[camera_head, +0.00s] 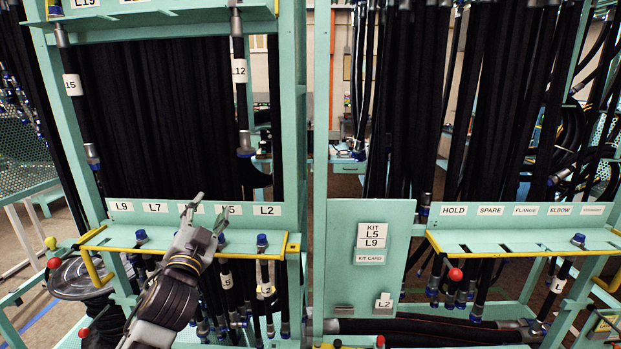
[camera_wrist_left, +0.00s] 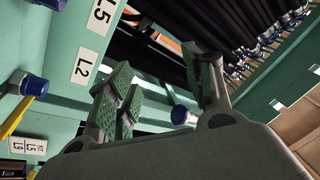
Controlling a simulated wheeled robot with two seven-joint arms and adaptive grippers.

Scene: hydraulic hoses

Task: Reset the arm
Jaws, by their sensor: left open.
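My left gripper (camera_head: 207,213) comes up from the bottom left in the head view, in front of the left rack's labelled shelf (camera_head: 140,241). It is near the L5 slot and covers part of the label row. In the left wrist view the two green-padded fingers of the same gripper (camera_wrist_left: 162,88) are apart. No hose is held between them. A blue-capped hose end (camera_wrist_left: 182,115) shows beyond the fingers, and another blue cap (camera_wrist_left: 34,85) is at the left. My right gripper is not in view.
Black hoses hang behind the shelf. A kit card board (camera_head: 370,285) stands at centre right. The right shelf (camera_head: 520,241) carries HOLD, SPARE, FLANGE and ELBOW labels. Yellow rails edge the shelves. A hose labelled L12 (camera_head: 240,72) hangs above the gripper.

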